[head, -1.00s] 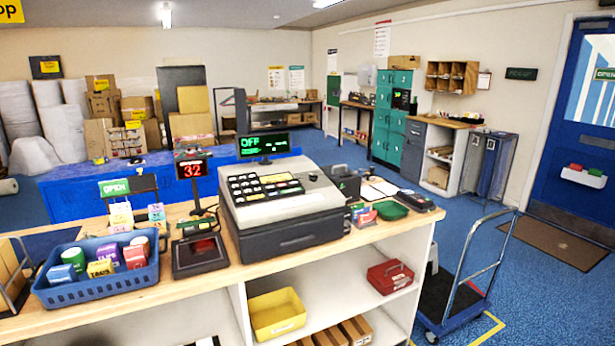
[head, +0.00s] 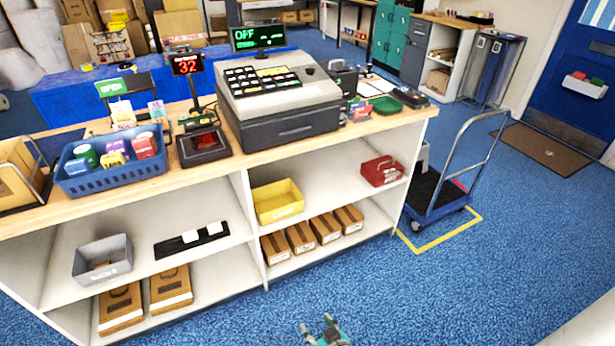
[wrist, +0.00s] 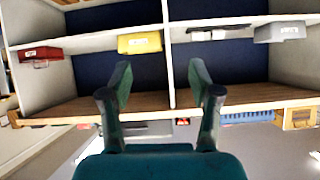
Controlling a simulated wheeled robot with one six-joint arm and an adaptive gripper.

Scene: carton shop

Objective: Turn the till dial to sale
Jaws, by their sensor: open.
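The till (head: 285,105) is a grey and black cash register on the wooden counter, with several dark keys. A small dark round knob (head: 308,70) on its upper right looks like the dial; its marks are too small to read. The green display (head: 258,37) above the till reads OFF. My gripper (head: 321,325) shows at the bottom edge of the head view, low in front of the counter and well away from the till. In the wrist view its two fingers (wrist: 160,78) are apart with nothing between them. The dial cannot be made out in the wrist view.
A blue basket (head: 112,170), a card reader (head: 203,145) and a red "32" display (head: 187,64) stand left of the till. Shelves below hold a yellow bin (head: 278,201). A trolley (head: 437,193) stands right. Blue floor in front is clear.

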